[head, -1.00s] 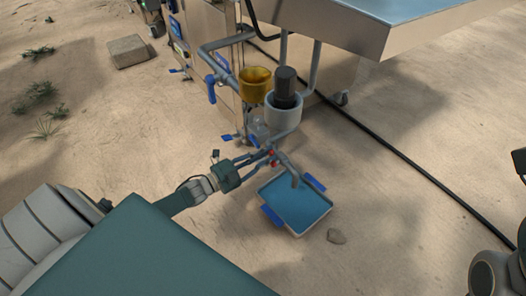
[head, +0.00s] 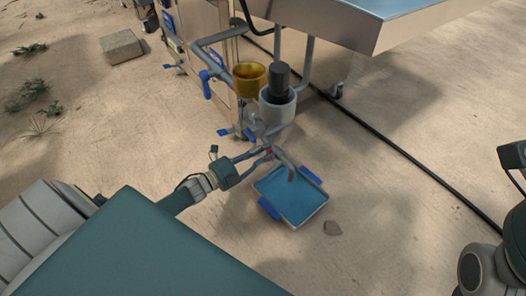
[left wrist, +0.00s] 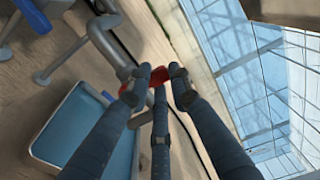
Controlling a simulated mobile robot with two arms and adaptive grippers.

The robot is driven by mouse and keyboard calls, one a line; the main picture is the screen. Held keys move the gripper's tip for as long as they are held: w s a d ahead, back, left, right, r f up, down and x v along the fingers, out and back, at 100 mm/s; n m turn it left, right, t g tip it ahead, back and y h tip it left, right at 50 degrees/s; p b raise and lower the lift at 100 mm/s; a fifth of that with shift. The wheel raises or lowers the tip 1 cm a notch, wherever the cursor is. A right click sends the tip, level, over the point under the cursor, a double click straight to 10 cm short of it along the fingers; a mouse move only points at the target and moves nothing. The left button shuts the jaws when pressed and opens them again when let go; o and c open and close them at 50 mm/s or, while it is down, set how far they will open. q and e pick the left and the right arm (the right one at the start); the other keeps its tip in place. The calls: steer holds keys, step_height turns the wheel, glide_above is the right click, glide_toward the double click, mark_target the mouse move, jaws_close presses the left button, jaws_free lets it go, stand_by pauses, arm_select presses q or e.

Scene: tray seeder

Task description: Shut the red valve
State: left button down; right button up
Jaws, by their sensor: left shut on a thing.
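The red valve (head: 268,150) is on the grey pipe above the blue tray, and only a small red part of it shows in the head view. My left gripper (head: 266,152) reaches it from the left, fingers around it. In the left wrist view, the red valve handle (left wrist: 158,76) shows between the dark fingertips of my left gripper (left wrist: 160,82), which is shut on it. The fingers hide most of the handle, so its exact angle cannot be told. My right gripper is not in view; only part of my right arm shows at the right edge.
The blue water tray (head: 318,205) sits on sand below the pipe outlet. Above are a yellow cup (head: 249,79), a white pot (head: 277,106) and a blue-handled valve (head: 206,85).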

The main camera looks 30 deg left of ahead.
arm_select(q)
steer(key=c, duration=1.6)
jaws_free()
steer(key=shift+s+d, duration=0.1)
steer(key=shift+d, duration=0.2)
steer(key=shift+a, duration=0.1)
steer(key=v, duration=1.2)
steer(key=shift+f, duration=0.1)
